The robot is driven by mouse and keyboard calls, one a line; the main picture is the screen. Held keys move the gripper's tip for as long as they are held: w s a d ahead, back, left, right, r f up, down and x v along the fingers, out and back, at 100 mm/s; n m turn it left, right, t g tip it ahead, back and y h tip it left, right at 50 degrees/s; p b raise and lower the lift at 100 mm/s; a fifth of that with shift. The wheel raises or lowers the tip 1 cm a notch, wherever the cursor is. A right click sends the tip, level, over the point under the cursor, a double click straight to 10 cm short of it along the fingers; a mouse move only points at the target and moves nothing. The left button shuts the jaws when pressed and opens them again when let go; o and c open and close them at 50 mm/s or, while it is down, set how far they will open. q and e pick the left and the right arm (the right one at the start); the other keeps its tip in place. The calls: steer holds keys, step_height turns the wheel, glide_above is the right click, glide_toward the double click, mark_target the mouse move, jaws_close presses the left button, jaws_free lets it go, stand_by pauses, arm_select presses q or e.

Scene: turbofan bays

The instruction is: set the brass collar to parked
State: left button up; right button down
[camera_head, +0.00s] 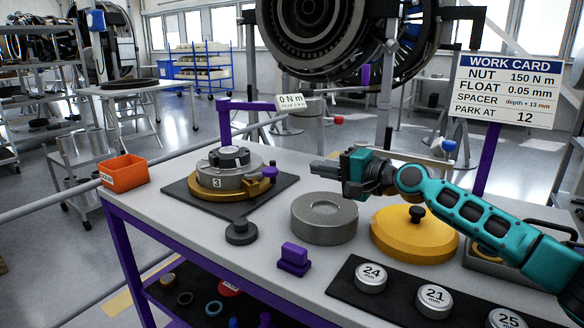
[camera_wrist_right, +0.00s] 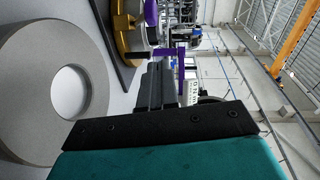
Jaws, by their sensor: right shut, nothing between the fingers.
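The brass collar (camera_head: 207,192) is a gold ring around the foot of a grey stepped hub (camera_head: 232,170), which is marked 3. Its lug with a purple knob (camera_head: 270,171) points to the right. In the right wrist view, part of the collar (camera_wrist_right: 130,40) shows at the top. My right gripper (camera_head: 318,168) is shut and empty, right of the collar and apart from it, pointing left. Its dark fingers (camera_wrist_right: 157,88) also show in the wrist view. The work card (camera_head: 507,88) reads PARK AT 12. My left gripper is not in view.
The hub stands on a black mat (camera_head: 180,188). A grey ring (camera_head: 324,232) and a yellow round lid (camera_head: 415,245) are below my right arm. A purple post (camera_head: 224,125) rises behind the hub.

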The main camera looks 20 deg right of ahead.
steer(key=x, duration=0.4)
steer(key=shift+s, duration=0.1)
steer(key=shift+a+p, duration=0.5)
steer(key=shift+a, duration=0.6)
steer(key=shift+w+a+f, duration=0.1)
steer(key=shift+a, duration=0.25)
steer(key=shift+w+a+f, duration=0.15)
steer(key=shift+a, duration=0.2)
steer(key=shift+a, duration=0.15)
